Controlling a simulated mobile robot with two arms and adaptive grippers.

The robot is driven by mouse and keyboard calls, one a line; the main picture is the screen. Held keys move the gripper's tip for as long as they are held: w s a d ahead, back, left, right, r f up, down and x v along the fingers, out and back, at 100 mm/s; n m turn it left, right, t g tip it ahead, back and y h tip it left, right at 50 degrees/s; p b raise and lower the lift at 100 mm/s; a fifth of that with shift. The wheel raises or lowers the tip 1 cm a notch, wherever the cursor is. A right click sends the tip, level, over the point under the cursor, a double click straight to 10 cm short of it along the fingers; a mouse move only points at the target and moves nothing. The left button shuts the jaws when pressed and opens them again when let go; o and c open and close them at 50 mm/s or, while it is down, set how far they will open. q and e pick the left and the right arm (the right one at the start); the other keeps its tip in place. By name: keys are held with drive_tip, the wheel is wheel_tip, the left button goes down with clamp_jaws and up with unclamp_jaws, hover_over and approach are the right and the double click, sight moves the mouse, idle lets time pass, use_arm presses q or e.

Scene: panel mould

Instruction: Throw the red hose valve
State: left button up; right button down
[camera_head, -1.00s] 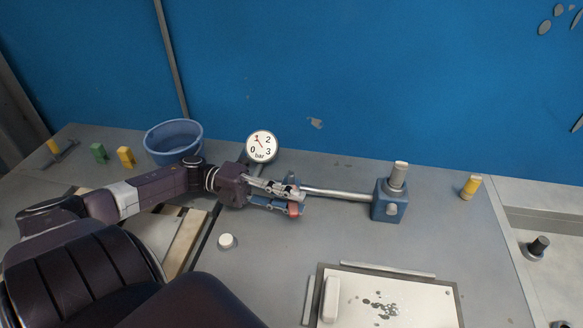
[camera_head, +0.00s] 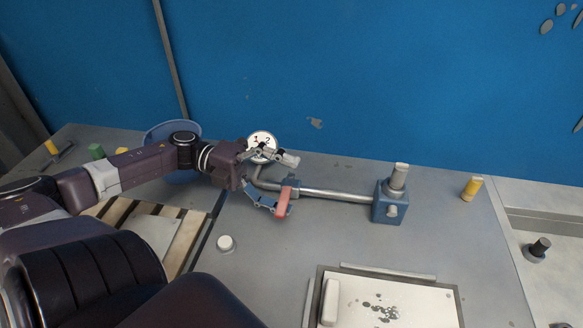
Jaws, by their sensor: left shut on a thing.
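The red hose valve handle (camera_head: 285,199) sits on the left end of the metal pipe (camera_head: 335,194), tilted, its lower end toward the front. The lower finger touches the handle's lower end; the upper finger is above, in front of the gauge. My right gripper is not in view.
A blue block (camera_head: 389,207) with a grey cylinder on top holds the pipe's right end. A blue bucket (camera_head: 160,131) is partly behind my left arm. A white knob (camera_head: 225,242) and a white panel (camera_head: 420,290) lie in front. A yellow peg (camera_head: 471,188) stands right.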

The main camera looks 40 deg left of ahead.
use_arm(q)
drive_tip(key=shift+w+a+r, duration=0.1)
drive_tip(key=shift+a+r, duration=0.45)
drive_tip(key=shift+r, duration=0.15)
drive_tip(key=shift+c, duration=1.2)
drive_tip(key=shift+a, duration=0.5)
drive_tip(key=shift+c, duration=0.3)
drive_tip(key=shift+v, duration=1.35)
drive_tip(key=shift+c, duration=1)
drive_tip(key=shift+s+a+f+b, duration=0.15)
drive_tip(key=shift+s+a+b, duration=0.25)
drive_tip(key=shift+a, duration=0.4)
drive_tip(key=c, duration=1.2)
drive_tip(key=shift+o, duration=0.2)
drive_tip(key=shift+s+a+f+b, duration=0.1)
drive_tip(key=shift+a+b, duration=0.1)
drive_tip(key=shift+a, duration=0.35)
drive_tip(key=shift+s+a+f+b, duration=0.1)
drive_tip(key=shift+a+b, duration=0.1)
drive_tip(key=shift+a, duration=0.35)
